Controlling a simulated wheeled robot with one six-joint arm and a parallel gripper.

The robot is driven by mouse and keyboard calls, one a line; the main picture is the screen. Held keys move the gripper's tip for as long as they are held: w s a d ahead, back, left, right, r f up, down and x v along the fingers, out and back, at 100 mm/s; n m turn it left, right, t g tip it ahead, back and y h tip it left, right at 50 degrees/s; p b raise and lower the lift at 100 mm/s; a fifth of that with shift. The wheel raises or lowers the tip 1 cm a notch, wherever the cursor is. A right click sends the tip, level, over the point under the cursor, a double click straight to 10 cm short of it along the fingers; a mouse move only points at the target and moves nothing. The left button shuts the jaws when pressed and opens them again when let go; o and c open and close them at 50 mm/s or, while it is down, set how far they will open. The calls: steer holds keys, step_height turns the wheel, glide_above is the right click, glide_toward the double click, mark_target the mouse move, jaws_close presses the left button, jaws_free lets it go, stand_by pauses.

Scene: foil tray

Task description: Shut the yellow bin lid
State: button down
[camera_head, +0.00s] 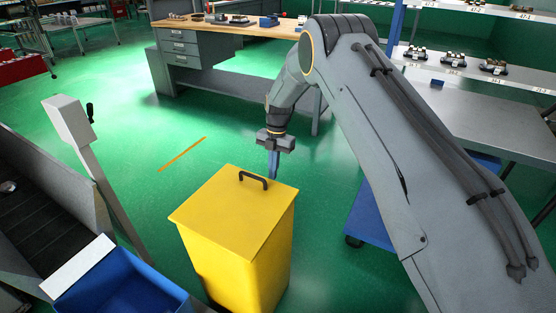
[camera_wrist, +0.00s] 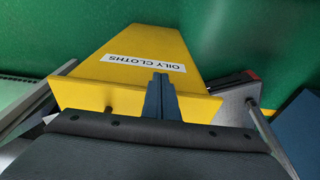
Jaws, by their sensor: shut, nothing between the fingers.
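The yellow bin (camera_head: 262,274) stands on the green floor in the middle of the head view. Its yellow lid (camera_head: 222,212) lies across the top with a dark handle (camera_head: 254,179), and I see no gap beneath it. In the wrist view the bin's side (camera_wrist: 146,42) carries an upside-down "OILY CLOTHS" label (camera_wrist: 144,62), and the lid's edge (camera_wrist: 95,97) shows below it. My gripper (camera_head: 273,172) has its blue fingers shut and empty, pointing down by the lid's far edge. The fingers (camera_wrist: 160,85) overlap the bin in the wrist view; I cannot tell whether they touch it.
A blue container (camera_head: 125,285) and a grey machine with a white post (camera_head: 95,160) stand at the left. A workbench with drawers (camera_head: 180,50) is behind. A blue wheeled base (camera_head: 365,215) is to the right. Green floor is clear behind the bin.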

steer(key=w+d+r+b, duration=0.3)
steer(key=w+d+r, duration=0.25)
steer(key=w, duration=0.35)
steer(key=s+d+r+m+p, duration=0.2)
steer(key=s+d+r+m, duration=0.2)
steer(key=s+r+m, duration=0.4)
steer(key=s+d+r+m+p, duration=0.1)
steer(key=s+d+r+m, duration=0.2)
steer(key=s+m, duration=0.4)
steer(key=s+d+r+m+t+p, duration=0.1)
steer(key=s+m, duration=0.7)
steer(key=s, duration=1.1)
steer(key=s+d+r+m+h+p, duration=0.1)
steer(key=s+d+r+m, duration=0.4)
steer(key=s, duration=0.8)
steer(key=d+m+p, duration=0.1)
steer(key=d+m, duration=0.1)
steer(key=shift+s+d+r+m+t, duration=0.15)
steer(key=shift+d+m+t, duration=0.15)
steer(key=shift+t, duration=0.1)
steer(key=shift+d, duration=0.1)
